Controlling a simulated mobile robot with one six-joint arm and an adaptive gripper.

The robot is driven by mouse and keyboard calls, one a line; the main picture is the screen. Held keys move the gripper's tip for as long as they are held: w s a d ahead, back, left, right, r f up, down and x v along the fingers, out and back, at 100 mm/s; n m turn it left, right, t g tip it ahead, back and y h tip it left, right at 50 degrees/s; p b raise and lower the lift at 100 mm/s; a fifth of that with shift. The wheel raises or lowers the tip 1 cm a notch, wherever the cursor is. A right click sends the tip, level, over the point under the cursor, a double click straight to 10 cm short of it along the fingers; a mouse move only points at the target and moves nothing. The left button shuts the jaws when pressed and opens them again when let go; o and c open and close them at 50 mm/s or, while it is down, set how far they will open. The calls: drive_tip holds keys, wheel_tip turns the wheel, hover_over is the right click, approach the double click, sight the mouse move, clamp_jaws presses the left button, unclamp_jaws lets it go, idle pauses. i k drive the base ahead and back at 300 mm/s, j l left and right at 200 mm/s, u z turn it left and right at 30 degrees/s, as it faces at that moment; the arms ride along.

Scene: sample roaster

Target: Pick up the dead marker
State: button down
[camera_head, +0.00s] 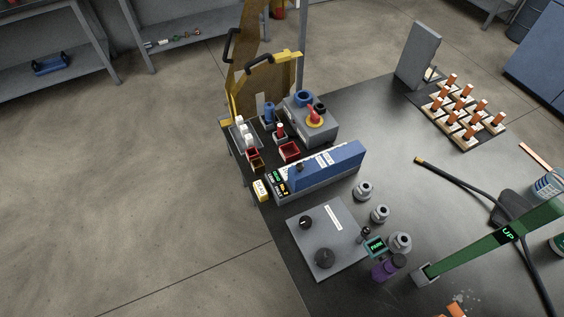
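A small cream block (261,190) with dark lettering lies at the table's left edge, beside the left end of the blue-topped unit (330,165). It may be the dead marker, but its lettering is too small to read surely. Small red bins (289,151) and a tray with white pieces (243,134) stand just behind it. My gripper does not show in this view, so I cannot see what it holds.
A grey panel with knobs (326,239) lies at the front left of the dark table. Several grey round fittings (380,214) stand to its right.

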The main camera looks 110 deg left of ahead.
sight(261, 192)
drive_tip(key=u, duration=2.9)
